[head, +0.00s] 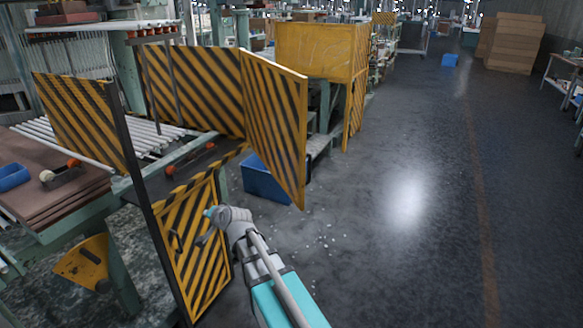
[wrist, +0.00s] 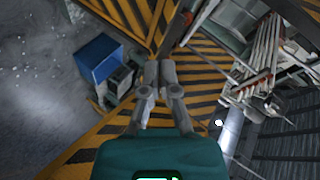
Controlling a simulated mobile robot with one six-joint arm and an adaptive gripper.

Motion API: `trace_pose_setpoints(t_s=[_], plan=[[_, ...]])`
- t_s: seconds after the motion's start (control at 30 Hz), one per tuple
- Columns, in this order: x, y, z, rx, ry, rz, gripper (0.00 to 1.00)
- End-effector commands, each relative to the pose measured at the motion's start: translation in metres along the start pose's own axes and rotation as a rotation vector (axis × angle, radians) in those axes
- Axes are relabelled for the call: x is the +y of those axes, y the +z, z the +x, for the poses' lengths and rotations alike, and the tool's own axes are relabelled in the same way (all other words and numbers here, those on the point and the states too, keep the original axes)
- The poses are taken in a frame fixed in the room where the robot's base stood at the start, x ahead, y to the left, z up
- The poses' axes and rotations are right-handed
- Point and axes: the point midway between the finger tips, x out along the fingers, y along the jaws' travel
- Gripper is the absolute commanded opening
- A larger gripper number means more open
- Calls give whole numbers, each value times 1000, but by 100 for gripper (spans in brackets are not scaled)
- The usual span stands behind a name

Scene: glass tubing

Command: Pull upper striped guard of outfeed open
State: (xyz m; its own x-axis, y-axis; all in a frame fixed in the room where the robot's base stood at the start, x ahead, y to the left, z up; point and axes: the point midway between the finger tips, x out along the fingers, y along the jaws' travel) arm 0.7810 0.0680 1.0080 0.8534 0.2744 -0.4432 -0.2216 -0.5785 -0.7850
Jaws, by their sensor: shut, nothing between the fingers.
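The upper striped guard (head: 274,120) of the outfeed is a yellow-and-black panel in the head view. It stands swung outward at an angle from the frame, its free lower corner over the floor. The lower striped guard (head: 192,250) sits below and to the left, with a dark handle on its face. My gripper (head: 206,238) is in front of the lower guard, below and left of the upper one. In the wrist view my gripper (wrist: 159,66) has its fingertips close together with nothing between them. Striped panels (wrist: 205,75) fill the view behind; which panel is which there is unclear.
A blue crate (head: 265,180) stands on the floor behind the upper guard; it also shows in the wrist view (wrist: 100,58). Another striped panel (head: 80,118) and a roller table (head: 60,140) are at the left. The grey floor (head: 410,240) at right is clear.

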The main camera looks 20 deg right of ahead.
Motion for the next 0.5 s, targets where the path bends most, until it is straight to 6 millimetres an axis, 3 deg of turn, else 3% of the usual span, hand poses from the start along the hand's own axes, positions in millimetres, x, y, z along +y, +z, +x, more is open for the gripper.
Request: trace_pose_setpoints(t_s=[0.2, 0.5], plan=[[-46, -51, 17, 213, -214, 275, 0], [-80, -121, 13, 496, -505, 663, 0]])
